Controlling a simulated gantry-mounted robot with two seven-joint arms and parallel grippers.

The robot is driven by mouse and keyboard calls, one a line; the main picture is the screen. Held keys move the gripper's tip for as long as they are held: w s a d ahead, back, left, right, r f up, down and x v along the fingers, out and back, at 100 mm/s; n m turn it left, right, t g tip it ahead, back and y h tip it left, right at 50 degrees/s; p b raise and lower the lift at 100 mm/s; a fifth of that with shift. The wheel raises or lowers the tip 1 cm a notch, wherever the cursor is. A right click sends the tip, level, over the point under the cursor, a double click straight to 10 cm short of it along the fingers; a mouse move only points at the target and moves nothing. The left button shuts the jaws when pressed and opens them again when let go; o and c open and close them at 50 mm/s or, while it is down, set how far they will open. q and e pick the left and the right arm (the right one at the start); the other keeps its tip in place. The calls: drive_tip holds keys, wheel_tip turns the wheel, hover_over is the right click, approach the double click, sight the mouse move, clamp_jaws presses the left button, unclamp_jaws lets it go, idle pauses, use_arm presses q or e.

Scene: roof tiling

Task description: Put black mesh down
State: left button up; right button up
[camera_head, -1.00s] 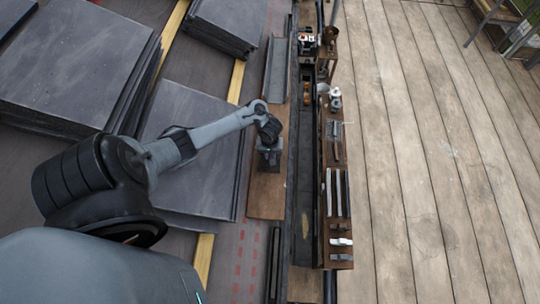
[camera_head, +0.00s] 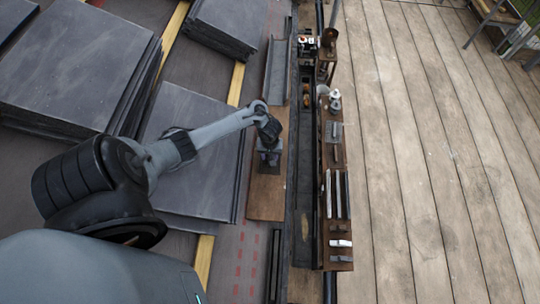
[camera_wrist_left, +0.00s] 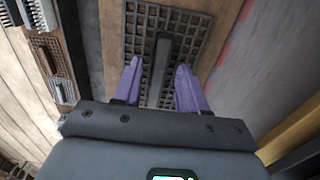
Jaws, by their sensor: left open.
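The black mesh (camera_wrist_left: 196,28) is a dark square grid with a raised dark bar across it. In the left wrist view it lies on a brown wooden board (camera_wrist_left: 116,62). My left gripper (camera_wrist_left: 159,72) is open. Its two purple fingers stand apart on either side of the bar, with visible gaps. In the head view my left gripper (camera_head: 269,145) is over the wooden board (camera_head: 266,197), and it and the wrist mostly hide the mesh. My right gripper is not in view.
Stacks of dark slate tiles (camera_head: 75,60) lie at the left, with one low stack (camera_head: 195,180) beside the board. A long dark trough (camera_head: 305,190) and a narrow tool shelf (camera_head: 336,258) run along the board's right. The plank floor (camera_head: 430,170) at right is clear.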

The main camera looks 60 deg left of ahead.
use_arm(q)
wheel_tip(320, 180, up, 11)
drive_tip(key=p, duration=0.7)
drive_tip(key=s+d+r+m+t+y, duration=0.1)
drive_tip(key=d+r+m+t, duration=0.2)
drive_tip(key=d+m, duration=0.85)
drive_tip(key=s+d+r+m+h, duration=0.1)
drive_tip(key=s+d+r+m, duration=0.1)
drive_tip(key=s+d+r, duration=0.8)
wheel_tip(320, 180, up, 4)
drive_tip(key=shift+d+r+t, duration=0.1)
drive_tip(key=shift+d+t, duration=0.2)
drive_tip(key=shift+d, duration=0.65)
wheel_tip(320, 180, up, 30)
drive_tip(key=p, duration=3)
